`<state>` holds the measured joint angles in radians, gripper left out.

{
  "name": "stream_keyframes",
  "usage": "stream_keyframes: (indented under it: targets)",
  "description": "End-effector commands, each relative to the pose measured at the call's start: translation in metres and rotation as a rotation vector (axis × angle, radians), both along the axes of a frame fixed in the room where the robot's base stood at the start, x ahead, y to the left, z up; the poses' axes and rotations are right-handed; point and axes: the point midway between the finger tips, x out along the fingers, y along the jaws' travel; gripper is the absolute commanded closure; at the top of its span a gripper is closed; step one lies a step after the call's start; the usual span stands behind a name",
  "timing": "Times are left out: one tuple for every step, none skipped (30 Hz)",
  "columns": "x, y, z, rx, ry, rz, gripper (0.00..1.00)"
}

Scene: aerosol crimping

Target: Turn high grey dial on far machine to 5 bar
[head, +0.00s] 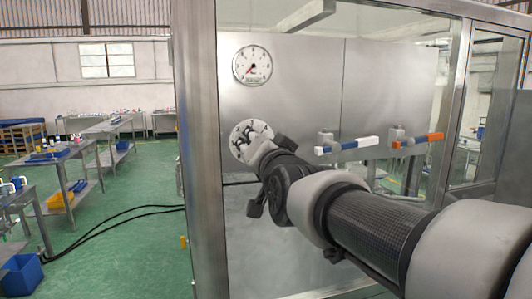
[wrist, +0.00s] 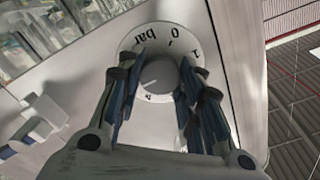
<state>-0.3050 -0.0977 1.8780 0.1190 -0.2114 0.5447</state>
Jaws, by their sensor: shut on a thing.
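The grey dial (wrist: 160,76) sits at the centre of a round white scale plate (head: 241,142) on the machine's steel panel, below the pressure gauge. In the head view my gripper (head: 256,148) covers the lower right of the plate. The gauge (head: 252,65) has a red needle pointing to the lower left. The dial's exact setting cannot be read.
A steel frame post (head: 205,150) stands close on the left. Work tables (head: 75,150) and a blue bin (head: 22,275) are farther left on green floor.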

Motion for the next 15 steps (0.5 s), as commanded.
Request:
stream_keyframes:
  targets:
    - [0.0,0.0002,-0.0017,0.004,0.004,0.001,0.9]
    - [0.0,0.0002,-0.0016,0.007,0.005,0.001,0.9]
    - [0.0,0.0003,-0.0015,0.009,0.006,0.0,0.9]
    - [0.0,0.0003,-0.0013,0.011,0.007,0.0,0.9]
    - [0.0,0.0002,-0.0012,0.011,0.007,0.0,0.9]
    - [0.0,0.0002,-0.0011,0.011,0.007,0.0,0.9]
    - [0.0,0.0002,-0.0011,0.011,0.007,0.0,0.9]
    - [0.0,0.0003,-0.001,0.011,0.007,0.0,0.9]
    - [0.0,0.0003,-0.001,0.011,0.007,0.0,0.9]
    - [0.0,0.0003,-0.001,0.011,0.007,0.0,0.9]
    - [0.0,0.0003,-0.001,0.011,0.007,0.0,0.9]
    - [0.0,0.0003,-0.001,0.012,0.006,0.001,0.9]
    - [0.0,0.0003,-0.001,0.012,0.006,0.001,0.9]
    - [0.0001,0.0003,-0.001,0.012,0.006,0.001,0.9]
    - [0.0001,0.0003,-0.001,0.011,0.006,0.001,0.64]
